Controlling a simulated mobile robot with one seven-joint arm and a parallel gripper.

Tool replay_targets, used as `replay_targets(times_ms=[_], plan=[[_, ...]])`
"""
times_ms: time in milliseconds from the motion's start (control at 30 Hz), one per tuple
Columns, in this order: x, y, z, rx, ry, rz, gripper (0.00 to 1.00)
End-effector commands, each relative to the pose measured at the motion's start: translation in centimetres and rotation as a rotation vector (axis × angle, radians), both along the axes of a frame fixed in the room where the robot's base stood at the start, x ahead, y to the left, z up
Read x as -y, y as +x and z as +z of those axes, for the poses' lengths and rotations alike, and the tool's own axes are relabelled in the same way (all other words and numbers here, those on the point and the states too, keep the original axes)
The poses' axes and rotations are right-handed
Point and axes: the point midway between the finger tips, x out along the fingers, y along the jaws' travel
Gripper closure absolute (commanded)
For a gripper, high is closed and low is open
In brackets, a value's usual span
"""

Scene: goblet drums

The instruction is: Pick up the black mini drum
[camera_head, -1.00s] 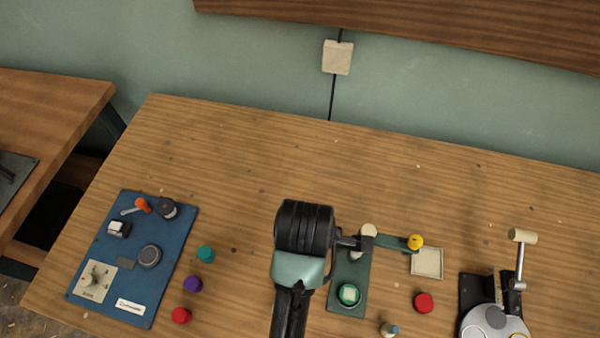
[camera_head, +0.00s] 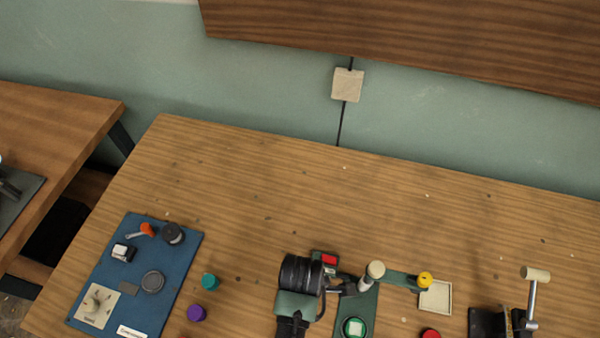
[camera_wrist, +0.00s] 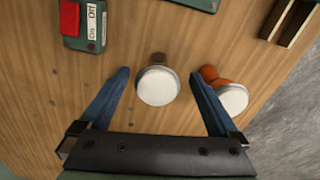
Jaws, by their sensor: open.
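In the wrist view, a small goblet drum (camera_wrist: 158,87) with a round white head and a dark brown foot is seen from above; its body is mostly hidden under the head. No clearly black drum shows, so I cannot tell whether this is the black mini drum. My gripper (camera_wrist: 160,73) is open, with one blue finger on each side of this drum and gaps between. A second drum (camera_wrist: 232,98) with a white head and orange body is just right of the right finger. Neither drum can be made out in the head view.
A switch box with a red rocker (camera_wrist: 70,18) is at the wrist view's upper left. The table edge runs along its right side. In the head view, a blue panel (camera_head: 140,270) is at left and a green fixture (camera_head: 365,305) beside my arm. The table's back is clear.

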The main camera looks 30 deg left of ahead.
Motion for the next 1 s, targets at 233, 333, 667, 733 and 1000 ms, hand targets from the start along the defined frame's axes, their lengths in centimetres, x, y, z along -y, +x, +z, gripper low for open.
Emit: replay_targets(times_ms=[233, 333, 667, 733, 1000], plan=[[-0.4, 0.0, -3.1, -0.001, 0.000, 0.000, 0.03], [-0.4, 0.0, -3.6, 0.000, 0.000, 0.000, 0.03], [-0.4, 0.0, -3.6, 0.001, 0.000, 0.000, 0.23], [-0.4, 0.0, -3.6, 0.001, 0.000, 0.000, 0.36], [-0.4, 0.0, -3.6, 0.001, 0.000, 0.000, 0.84]])
